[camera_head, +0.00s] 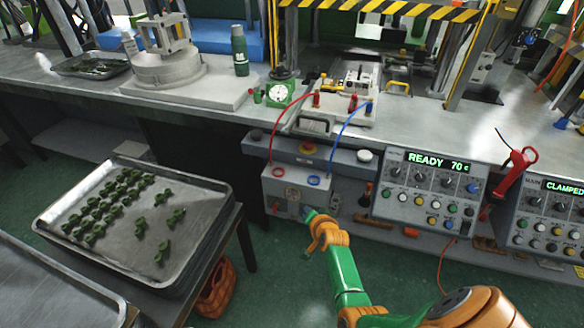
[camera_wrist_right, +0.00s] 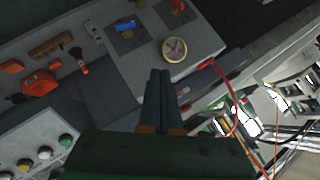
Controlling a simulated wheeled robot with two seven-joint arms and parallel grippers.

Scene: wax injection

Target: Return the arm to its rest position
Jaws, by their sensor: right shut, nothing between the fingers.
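My right arm (camera_head: 345,275), green and orange, reaches up from the bottom of the head view. Its gripper (camera_head: 308,213) is in front of the grey box with the red and blue hose fittings, below the bench top. In the right wrist view the two dark fingers (camera_wrist_right: 160,72) lie together, shut and empty. Their tips are below a round brass-rimmed gauge (camera_wrist_right: 174,50) in the picture. I cannot tell whether they touch the box. My left gripper is not in view.
The hose box (camera_head: 268,186) and a control panel (camera_head: 425,193) reading "READY 70 c" are close to the gripper. A red hose (camera_head: 274,135) and a blue hose (camera_head: 345,130) hang above. A metal tray (camera_head: 205,215) of green pieces is at left. Green floor (camera_head: 270,275) shows between.

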